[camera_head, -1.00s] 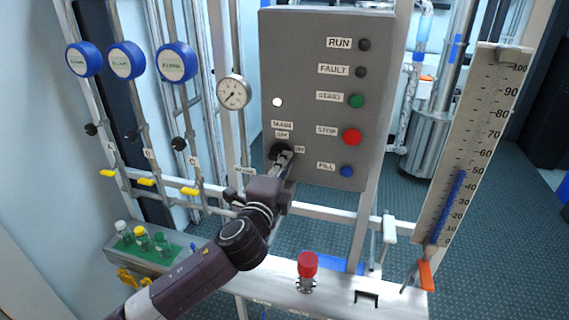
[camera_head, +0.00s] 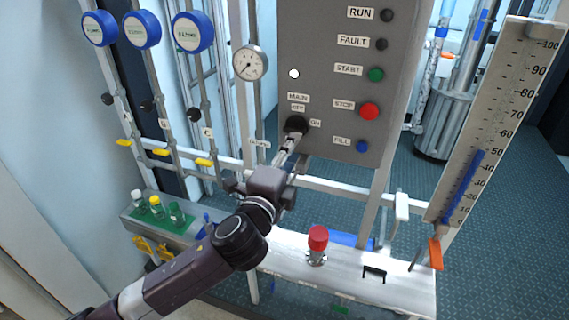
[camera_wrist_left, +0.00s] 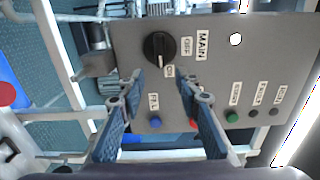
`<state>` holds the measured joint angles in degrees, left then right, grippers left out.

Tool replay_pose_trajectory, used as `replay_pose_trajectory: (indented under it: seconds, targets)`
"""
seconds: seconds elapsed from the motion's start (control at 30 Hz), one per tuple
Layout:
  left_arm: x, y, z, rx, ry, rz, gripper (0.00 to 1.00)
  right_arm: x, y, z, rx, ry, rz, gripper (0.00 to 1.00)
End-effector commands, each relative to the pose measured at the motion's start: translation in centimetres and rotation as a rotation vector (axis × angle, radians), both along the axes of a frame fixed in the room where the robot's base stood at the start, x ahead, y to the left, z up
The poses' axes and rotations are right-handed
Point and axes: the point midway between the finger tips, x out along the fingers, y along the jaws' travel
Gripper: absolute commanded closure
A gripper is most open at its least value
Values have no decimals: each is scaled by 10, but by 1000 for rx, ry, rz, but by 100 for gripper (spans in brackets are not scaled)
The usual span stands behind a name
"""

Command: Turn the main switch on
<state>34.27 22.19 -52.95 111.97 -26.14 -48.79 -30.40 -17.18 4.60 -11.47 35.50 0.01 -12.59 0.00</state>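The main switch is a round black knob (camera_head: 297,123) on the grey control panel (camera_head: 330,90), below its MAIN and OFF labels, with ON to its right. In the left wrist view the knob (camera_wrist_left: 159,48) shows a raised bar with a pale line, which lies up and down in the picture, towards the ON label (camera_wrist_left: 169,71). My left gripper (camera_head: 290,143) is just in front of and below the knob. In the left wrist view its two fingers (camera_wrist_left: 160,86) are spread with nothing between them, apart from the knob. My right gripper is out of view.
The panel has green (camera_head: 376,74), red (camera_head: 369,111) and blue (camera_head: 362,146) buttons right of the switch. A pressure gauge (camera_head: 250,63) is to its left. A red-capped valve (camera_head: 318,238) stands on the bench below, and a graduated scale (camera_head: 497,120) is at right.

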Motion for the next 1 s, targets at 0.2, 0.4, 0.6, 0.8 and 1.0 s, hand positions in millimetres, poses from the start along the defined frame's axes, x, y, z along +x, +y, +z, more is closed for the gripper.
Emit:
replay_pose_trajectory:
  seconds: [0.2,0.4,0.6,0.8,1.0]
  targets:
    - [-37,12,-1,0,1,-1,69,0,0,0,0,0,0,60]
    - [-53,17,0,1,0,1,69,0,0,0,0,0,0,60]
    - [-54,18,0,1,-1,1,69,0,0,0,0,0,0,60]
    - [-54,18,0,1,-1,1,69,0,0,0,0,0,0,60]
    - [-44,23,-29,-15,52,19,69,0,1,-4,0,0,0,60]
